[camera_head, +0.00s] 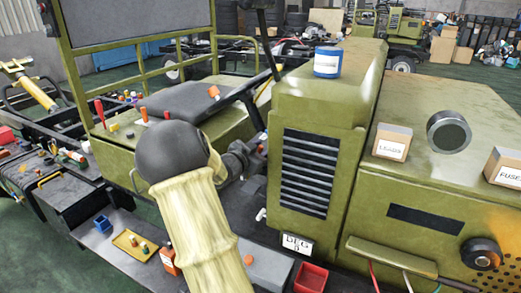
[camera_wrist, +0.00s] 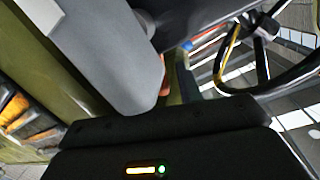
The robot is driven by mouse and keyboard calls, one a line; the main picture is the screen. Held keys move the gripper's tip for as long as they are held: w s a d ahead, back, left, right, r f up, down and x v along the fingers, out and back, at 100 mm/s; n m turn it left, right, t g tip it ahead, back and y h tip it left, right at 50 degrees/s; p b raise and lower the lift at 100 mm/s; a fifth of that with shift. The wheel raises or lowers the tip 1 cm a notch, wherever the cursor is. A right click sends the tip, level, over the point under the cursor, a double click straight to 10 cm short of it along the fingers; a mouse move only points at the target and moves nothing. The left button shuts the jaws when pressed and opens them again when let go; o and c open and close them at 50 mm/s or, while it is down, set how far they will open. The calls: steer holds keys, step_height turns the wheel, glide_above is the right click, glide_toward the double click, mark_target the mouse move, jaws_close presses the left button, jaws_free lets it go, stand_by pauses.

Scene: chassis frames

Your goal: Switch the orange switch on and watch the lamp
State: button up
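A grey box (camera_head: 268,272) low in front of the green vehicle carries a small orange part (camera_head: 249,260), which may be the orange switch. Another orange piece (camera_head: 214,91) sits on the dark seat. I cannot tell for sure which is the switch, or its position. No lamp is clearly identifiable; a round dark fitting (camera_head: 449,131) on the hood shows no glow. My gripper (camera_head: 240,158) is partly hidden behind my dark arm joint, near the steering wheel and left of the grille. Its fingers are not clear. The wrist view shows a grey block (camera_wrist: 105,55) close up.
A red open bin (camera_head: 311,278) and a DEG box (camera_head: 297,244) stand low at the front. LEADS (camera_head: 392,142) and FUSES (camera_head: 504,168) boxes rest on the hood. A blue tin (camera_head: 327,62) tops the grille housing. Small items crowd the left side.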

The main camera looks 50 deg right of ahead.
steer(key=s+a+r+b, duration=0.1)
steer(key=s+a+r, duration=0.1)
steer(key=a, duration=1.5)
steer(key=shift+s, duration=0.3)
steer(key=shift+a, duration=0.1)
